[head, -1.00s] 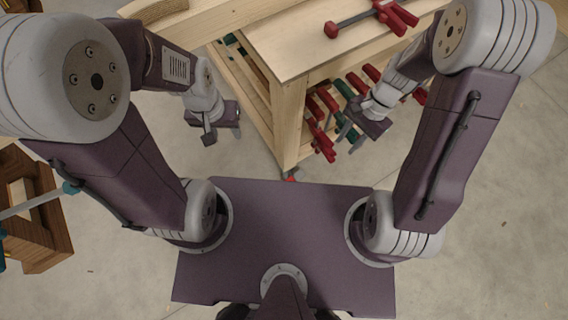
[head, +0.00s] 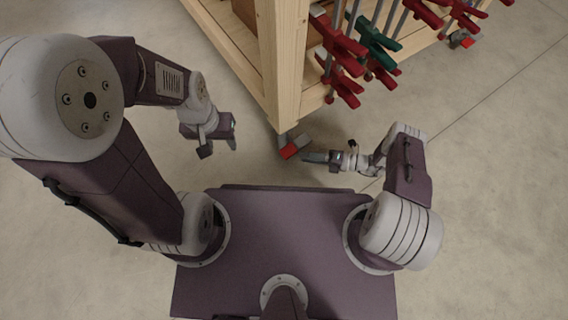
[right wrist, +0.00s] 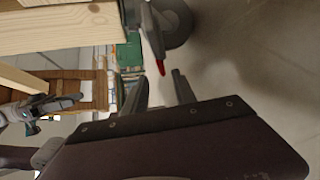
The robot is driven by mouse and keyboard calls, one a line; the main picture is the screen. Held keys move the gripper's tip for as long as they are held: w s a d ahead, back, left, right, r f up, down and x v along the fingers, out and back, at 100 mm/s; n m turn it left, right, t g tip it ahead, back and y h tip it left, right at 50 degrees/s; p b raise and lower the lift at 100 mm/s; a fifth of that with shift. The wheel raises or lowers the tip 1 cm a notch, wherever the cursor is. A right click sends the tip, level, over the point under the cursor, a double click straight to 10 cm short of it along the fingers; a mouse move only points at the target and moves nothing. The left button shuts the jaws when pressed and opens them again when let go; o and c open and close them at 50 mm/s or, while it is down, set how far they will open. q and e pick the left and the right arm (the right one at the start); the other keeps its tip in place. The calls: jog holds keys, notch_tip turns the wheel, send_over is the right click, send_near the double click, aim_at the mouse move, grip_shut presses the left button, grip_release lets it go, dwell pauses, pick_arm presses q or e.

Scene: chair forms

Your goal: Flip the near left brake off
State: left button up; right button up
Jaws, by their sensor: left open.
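The near left brake (head: 294,148) is a small red lever on the caster under the cart's near corner leg. In the right wrist view its red tip (right wrist: 161,67) shows beside the grey caster wheel (right wrist: 178,22). My right gripper (head: 308,157) is low by the floor, just right of the lever. In the right wrist view its two fingers (right wrist: 158,78) are apart and empty, with the red tip just beyond the gap. I cannot tell whether they touch. My left gripper (head: 219,147) is open and empty, off to the left of the cart leg.
The wooden cart (head: 282,65) stands ahead, with red clamps (head: 341,65) and a green clamp (head: 375,45) hanging along its side above my right arm. Another caster with a red lever (head: 461,39) is at the far right. The surrounding floor is clear.

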aim_at(284, 154)
jog(key=shift+f, duration=0.25)
jog(key=b+x, duration=0.3)
jog(key=x, duration=0.5)
jog(key=shift+a+f, duration=0.15)
jog(key=shift+w+a, duration=0.1)
jog(key=shift+a, duration=0.25)
grip_shut()
